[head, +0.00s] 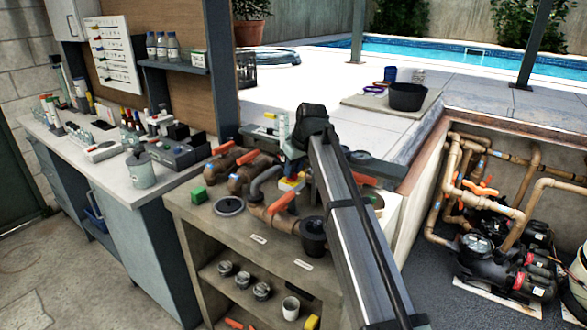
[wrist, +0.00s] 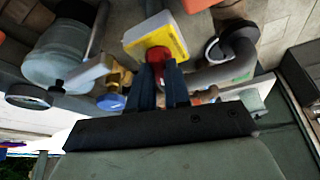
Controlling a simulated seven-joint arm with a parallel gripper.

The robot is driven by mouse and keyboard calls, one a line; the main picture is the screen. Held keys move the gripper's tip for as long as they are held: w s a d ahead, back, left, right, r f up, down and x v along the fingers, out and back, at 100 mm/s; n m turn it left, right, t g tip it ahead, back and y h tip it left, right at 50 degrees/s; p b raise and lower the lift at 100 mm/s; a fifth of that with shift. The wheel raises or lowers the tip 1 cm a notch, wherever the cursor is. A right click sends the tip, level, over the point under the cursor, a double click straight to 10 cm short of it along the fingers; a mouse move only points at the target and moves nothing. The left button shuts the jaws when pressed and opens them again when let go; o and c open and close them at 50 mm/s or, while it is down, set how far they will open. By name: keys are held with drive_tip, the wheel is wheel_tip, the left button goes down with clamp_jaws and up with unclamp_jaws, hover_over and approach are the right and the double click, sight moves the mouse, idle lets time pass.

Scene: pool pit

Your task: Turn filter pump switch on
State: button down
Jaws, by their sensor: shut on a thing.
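A switch box with a yellow face (wrist: 155,38) and a red knob (wrist: 158,54) is at the top middle of the wrist view. The yellow box also shows in the head view (head: 290,185), low among the pipes on the bench and partly covered by my arm. My gripper (wrist: 162,68) has its two dark fingers close together at the red knob, shut on it. In the head view my gripper (head: 292,168) is just above the yellow box, and the knob is largely hidden there. The fingers cover the knob's lower part, so its exact position is hard to tell.
Brown pipes with orange handles (head: 284,201) crowd around the box on the bench. A green block (head: 198,194) and a dark cup (head: 313,237) stand nearby. A bottle counter (head: 110,170) is at left; pump pit pipes (head: 487,203) are at right.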

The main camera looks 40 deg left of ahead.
drive_tip(key=m, duration=0.2)
drive_tip(key=m+t, duration=0.1)
drive_tip(key=shift+s+a+f+m+h, duration=0.1)
drive_tip(key=shift+s+f+m+h, duration=0.1)
drive_tip(key=shift+m+h, duration=0.2)
drive_tip(key=m+t+h, duration=0.1)
drive_tip(key=m, duration=0.2)
drive_tip(key=shift+a+m, duration=0.1)
drive_tip(key=shift+m, duration=0.2)
drive_tip(key=m, duration=0.2)
drive_tip(key=m+h, duration=0.1)
drive_tip(key=m, duration=0.1)
drive_tip(key=shift+a+t+h, duration=0.1)
drive_tip(key=shift+t+h, duration=0.2)
drive_tip(key=shift+t, duration=0.1)
drive_tip(key=shift+m+h, duration=0.5)
drive_tip(key=shift+m, duration=0.9)
drive_tip(key=c, duration=1.1)
unclamp_jaws()
drive_tip(key=shift+r, duration=0.15)
drive_tip(key=v, duration=1.3)
drive_tip(key=shift+s+a+r, duration=0.1)
drive_tip(key=shift+s+r, duration=0.15)
drive_tip(key=shift+s, duration=0.05)
